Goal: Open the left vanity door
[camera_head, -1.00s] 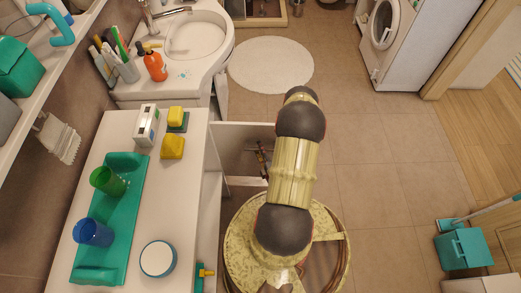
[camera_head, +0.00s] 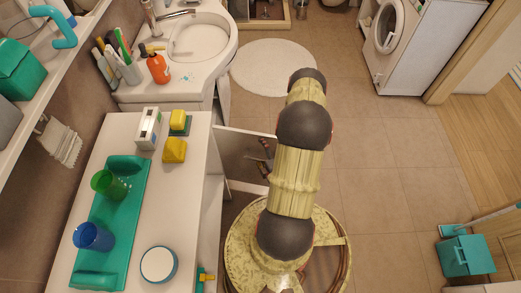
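A white cabinet (camera_head: 194,178) with a white top stands left of centre. A pale door panel (camera_head: 238,150) stands swung out from its front, joined at the far end, its free edge pointing right and slightly down the picture. Through the cabinet's open front I see part of the inside. My gripper (camera_head: 263,158) is small and dark beside the panel's face near its free edge, partly behind my arm. I cannot tell whether it touches the panel or whether its fingers are open. A handle on the panel is not discernible.
A sink (camera_head: 197,40) stands beyond the cabinet. A green tray (camera_head: 122,215) with cups, yellow blocks (camera_head: 174,150) and a round white tin (camera_head: 158,264) sit on the cabinet top. The floor to the right is clear up to a teal bin (camera_head: 465,255).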

